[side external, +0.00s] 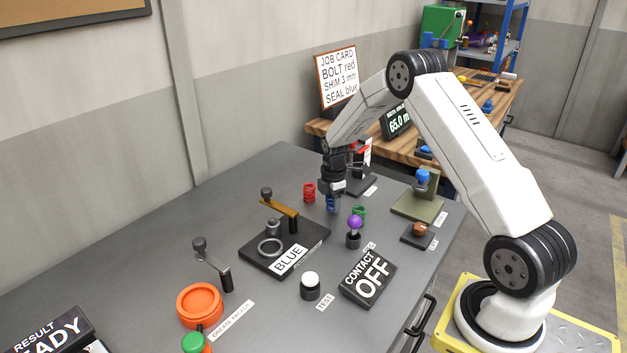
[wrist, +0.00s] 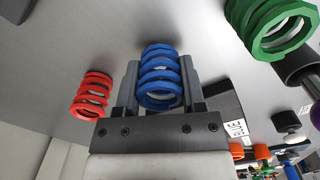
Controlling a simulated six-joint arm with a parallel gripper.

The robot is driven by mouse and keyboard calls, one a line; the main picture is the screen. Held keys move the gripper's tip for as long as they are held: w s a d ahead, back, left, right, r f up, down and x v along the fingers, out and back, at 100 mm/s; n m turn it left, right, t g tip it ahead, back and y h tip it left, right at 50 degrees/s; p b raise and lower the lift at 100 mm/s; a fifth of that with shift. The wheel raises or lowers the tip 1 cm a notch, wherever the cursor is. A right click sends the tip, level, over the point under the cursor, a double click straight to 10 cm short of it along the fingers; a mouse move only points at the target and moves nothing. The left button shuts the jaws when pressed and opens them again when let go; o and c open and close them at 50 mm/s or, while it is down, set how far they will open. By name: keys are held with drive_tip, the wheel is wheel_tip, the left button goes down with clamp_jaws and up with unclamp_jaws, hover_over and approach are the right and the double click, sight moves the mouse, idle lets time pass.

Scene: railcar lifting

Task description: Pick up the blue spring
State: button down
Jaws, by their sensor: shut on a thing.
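The blue spring (wrist: 160,78) is between the two fingers of my gripper (wrist: 159,85) in the wrist view. The fingers are shut on it, one on each side of its coils. In the side external view the blue spring (side external: 331,203) shows just under my gripper (side external: 332,194), close to the grey table top. I cannot tell whether it touches the table. The red spring (side external: 309,193) stands on the table just left of my gripper. The green spring (side external: 359,213) stands to the right and nearer the camera.
A purple-knobbed lever (side external: 354,228) stands in front of the green spring. A black fixture labelled BLUE (side external: 262,262) with a brown clamp arm lies at the front left. A CONTACT OFF sign (side external: 368,278) is nearer the camera. The far left table top is clear.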

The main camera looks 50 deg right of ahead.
drive_tip(key=s+a+r, duration=0.5)
drive_tip(key=s+r, duration=0.7)
drive_tip(key=s, duration=0.1)
idle(0.4)
drive_tip(key=shift+a, duration=0.1)
drive_tip(key=shift+w+a, duration=0.1)
idle(0.4)
